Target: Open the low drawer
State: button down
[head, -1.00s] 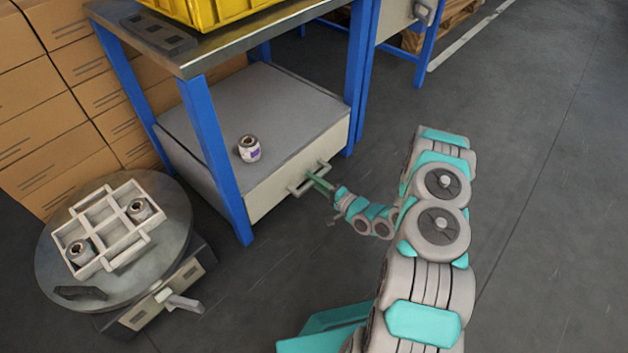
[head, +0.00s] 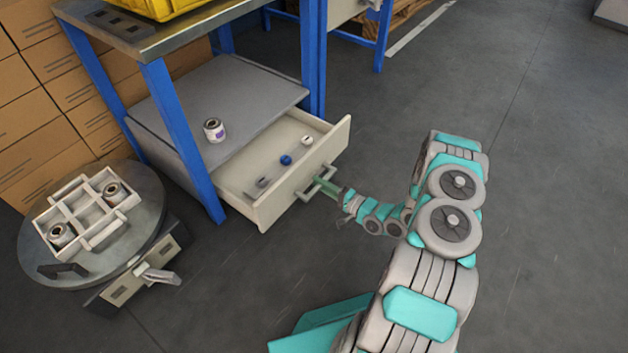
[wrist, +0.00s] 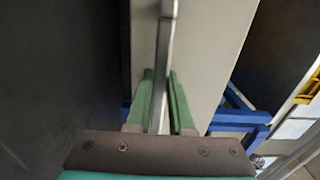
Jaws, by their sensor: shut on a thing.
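The low drawer (head: 262,210) sits under the grey lower shelf of the blue-legged bench and stands partly pulled out. Inside it lie a blue round item (head: 286,160), a white item (head: 307,140) and a grey item (head: 263,183). Its bar handle (head: 304,193) is on the front panel. My gripper (head: 322,184) is shut on this handle. In the wrist view the green fingers of my gripper (wrist: 160,100) lie on both sides of the handle bar (wrist: 165,50), with the pale drawer front (wrist: 205,50) behind it.
A roll (head: 214,130) stands on the lower shelf (head: 190,95). At left, a round turntable (head: 150,190) bears a divided white tray (head: 112,228) with two rolls. Stacked cartons (head: 40,90) stand behind. The floor (head: 540,210) at right is clear.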

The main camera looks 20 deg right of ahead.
jog(key=v, duration=0.7)
jog(key=shift+s+b, duration=0.25)
jog(key=shift+b, duration=0.05)
jog(key=shift+d, duration=0.15)
jog(key=c, duration=0.8)
grip_release()
jog(key=v, duration=0.7)
jog(key=shift+s+d+p, duration=0.25)
jog(key=shift+s+p, duration=0.1)
jog(key=shift+w, duration=0.1)
